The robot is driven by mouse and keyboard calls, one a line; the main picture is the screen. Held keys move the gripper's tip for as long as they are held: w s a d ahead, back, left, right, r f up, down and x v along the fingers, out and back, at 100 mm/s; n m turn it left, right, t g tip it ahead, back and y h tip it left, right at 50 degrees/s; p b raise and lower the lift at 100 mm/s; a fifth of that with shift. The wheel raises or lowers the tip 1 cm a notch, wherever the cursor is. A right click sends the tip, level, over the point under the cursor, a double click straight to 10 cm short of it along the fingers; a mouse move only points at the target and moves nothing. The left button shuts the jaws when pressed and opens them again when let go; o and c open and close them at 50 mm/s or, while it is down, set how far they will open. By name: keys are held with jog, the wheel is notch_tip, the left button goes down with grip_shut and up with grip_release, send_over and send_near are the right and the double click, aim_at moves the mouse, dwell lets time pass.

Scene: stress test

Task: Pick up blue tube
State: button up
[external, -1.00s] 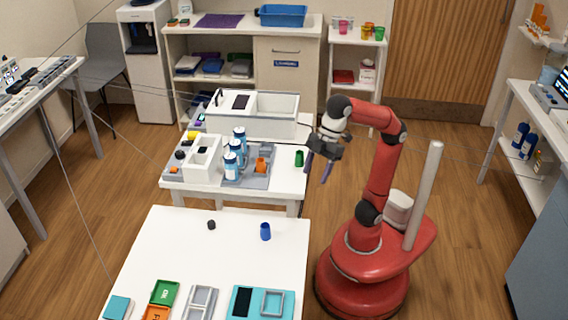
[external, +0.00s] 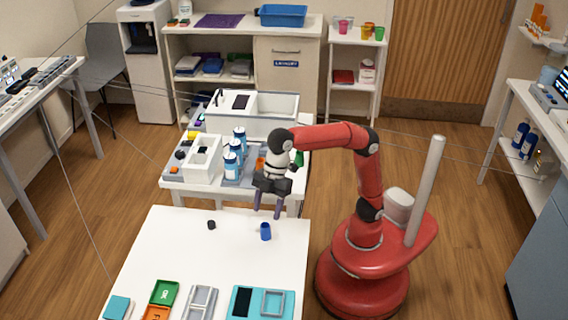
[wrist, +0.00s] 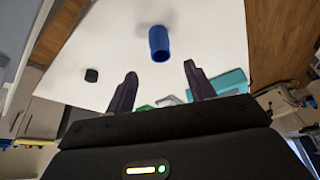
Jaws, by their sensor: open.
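The blue tube (external: 265,231) stands upright near the back right part of the front white table (external: 185,255). In the wrist view the blue tube (wrist: 159,43) shows beyond the fingertips, roughly between them and slightly left of centre, apart from both. My gripper (external: 267,212) is open and empty, pointing down above the table's back edge, just behind and above the tube. Its two dark fingers also show in the wrist view, spread wide (wrist: 160,68).
A small black cap (external: 211,225) lies left of the tube. Trays stand at the table's front, including a teal one (external: 284,290), a green one (external: 164,292) and a grey one (external: 199,303). Behind is a second table with bottles (external: 231,164) and a white bin (external: 281,124).

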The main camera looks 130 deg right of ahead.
aim_at(263, 235)
jog(key=x, duration=0.4)
jog(key=b+x, duration=0.1)
jog(key=x, duration=0.3)
jog(key=shift+s+f, duration=0.15)
jog(key=shift+f, duration=0.2)
jog(key=c, duration=1)
jog(key=shift+c, duration=0.2)
